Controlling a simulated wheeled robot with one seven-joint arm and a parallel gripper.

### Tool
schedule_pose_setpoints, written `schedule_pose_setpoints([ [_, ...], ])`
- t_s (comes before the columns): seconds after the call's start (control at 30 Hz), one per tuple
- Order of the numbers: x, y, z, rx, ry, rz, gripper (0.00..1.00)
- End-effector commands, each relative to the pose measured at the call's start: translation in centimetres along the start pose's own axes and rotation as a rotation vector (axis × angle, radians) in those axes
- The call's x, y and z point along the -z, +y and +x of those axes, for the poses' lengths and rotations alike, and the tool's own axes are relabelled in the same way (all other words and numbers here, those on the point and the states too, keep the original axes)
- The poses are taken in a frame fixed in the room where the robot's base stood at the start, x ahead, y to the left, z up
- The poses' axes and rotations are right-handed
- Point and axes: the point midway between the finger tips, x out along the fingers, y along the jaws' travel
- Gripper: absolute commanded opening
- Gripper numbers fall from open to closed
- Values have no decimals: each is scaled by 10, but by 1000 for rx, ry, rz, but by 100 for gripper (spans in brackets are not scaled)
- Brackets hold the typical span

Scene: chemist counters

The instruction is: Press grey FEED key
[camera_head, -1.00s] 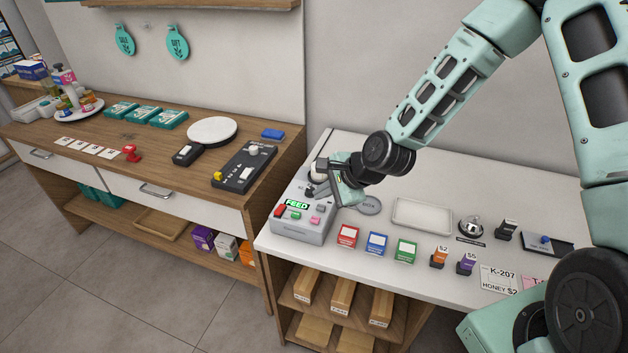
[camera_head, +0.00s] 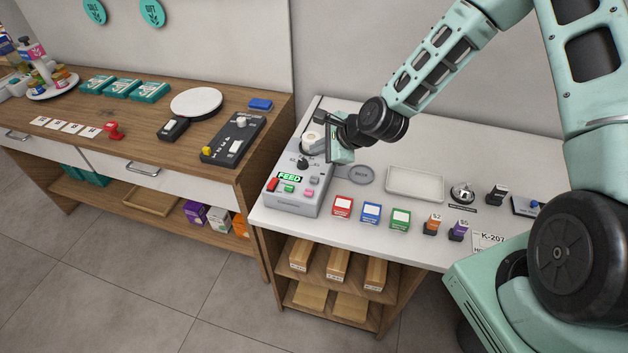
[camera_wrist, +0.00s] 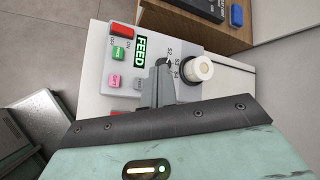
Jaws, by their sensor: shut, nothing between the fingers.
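The grey label machine (camera_head: 297,203) stands at the left end of the white counter. Its display (camera_head: 289,178) reads FEED in green. The grey key (camera_head: 314,180) is to the right of the display, above a pink key (camera_head: 308,193). In the wrist view, the grey key (camera_wrist: 138,83) shows beside the pink key (camera_wrist: 113,81), close to the fingers. My gripper (camera_head: 322,148) is shut and empty, over the rear part of the machine, apart from the grey key. In the wrist view its fingertips (camera_wrist: 163,68) hide part of the panel near the dial.
A red key (camera_head: 273,184) and a green key (camera_head: 289,188) are beside the grey key's panel area. A black dial (camera_head: 303,162) and a white roll (camera_head: 310,140) are behind. Coloured boxes (camera_head: 371,213) and a tray (camera_head: 414,184) stand to the right.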

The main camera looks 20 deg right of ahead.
Motion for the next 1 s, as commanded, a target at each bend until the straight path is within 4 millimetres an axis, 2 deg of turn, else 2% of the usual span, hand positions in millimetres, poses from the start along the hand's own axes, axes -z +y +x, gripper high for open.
schedule_pose_setpoints([
  [0.3, 24, 25, 34, -1, 0, 0, 0],
  [0.5, 36, 35, 49, 1, 0, 0, 0],
  [1.0, 38, 38, 52, 0, 0, 0, 0],
])
